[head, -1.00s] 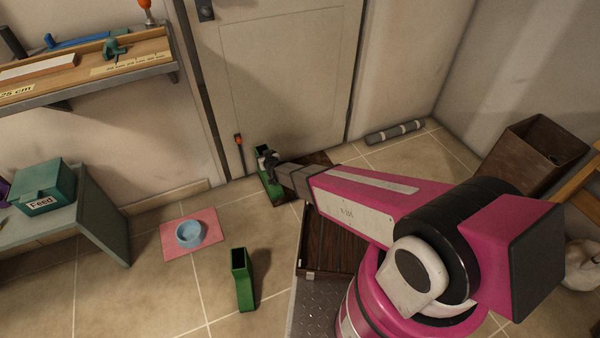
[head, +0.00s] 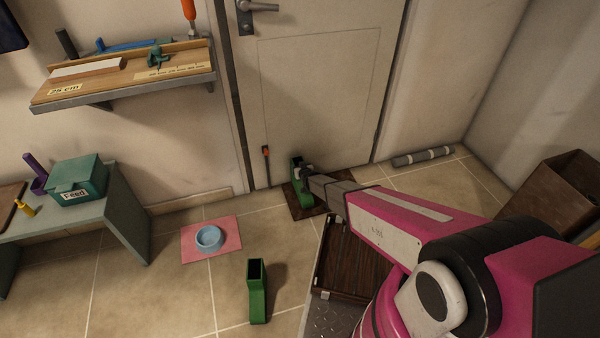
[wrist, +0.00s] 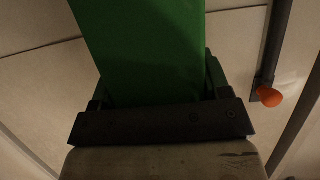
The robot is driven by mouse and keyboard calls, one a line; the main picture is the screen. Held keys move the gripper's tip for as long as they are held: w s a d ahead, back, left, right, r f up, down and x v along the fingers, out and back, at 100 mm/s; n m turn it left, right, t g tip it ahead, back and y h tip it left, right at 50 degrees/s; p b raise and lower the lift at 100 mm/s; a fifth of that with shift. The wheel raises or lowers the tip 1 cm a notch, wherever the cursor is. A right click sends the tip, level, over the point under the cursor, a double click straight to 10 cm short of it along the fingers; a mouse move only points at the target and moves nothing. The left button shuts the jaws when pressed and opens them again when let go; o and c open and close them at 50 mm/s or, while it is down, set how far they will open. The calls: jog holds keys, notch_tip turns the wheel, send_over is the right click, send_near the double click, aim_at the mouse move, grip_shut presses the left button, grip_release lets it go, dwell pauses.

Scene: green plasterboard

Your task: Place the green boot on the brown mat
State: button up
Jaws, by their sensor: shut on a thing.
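A green boot (head: 301,188) is in my gripper (head: 307,171), near the foot of the door in the head view. The boot also fills the upper middle of the wrist view (wrist: 145,55), between the dark jaws (wrist: 160,112). The brown mat (head: 333,205) lies on the floor before the door, partly hidden behind the boot and my arm. The boot's lower end overlaps the mat's left part in the picture. I cannot tell whether it touches the mat. A second green boot (head: 258,292) stands upright on the tiles, apart from the mat.
A pink mat (head: 190,244) with a blue bowl (head: 208,238) lies on the left. A thin dark tool with an orange tip (head: 267,165) leans by the door frame. A grey roll (head: 422,156) lies along the wall. A brown bin (head: 548,190) stands at the right.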

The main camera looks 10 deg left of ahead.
jog(key=shift+f, duration=1.7)
jog(key=o, duration=1.4)
jog(key=shift+c, duration=0.2)
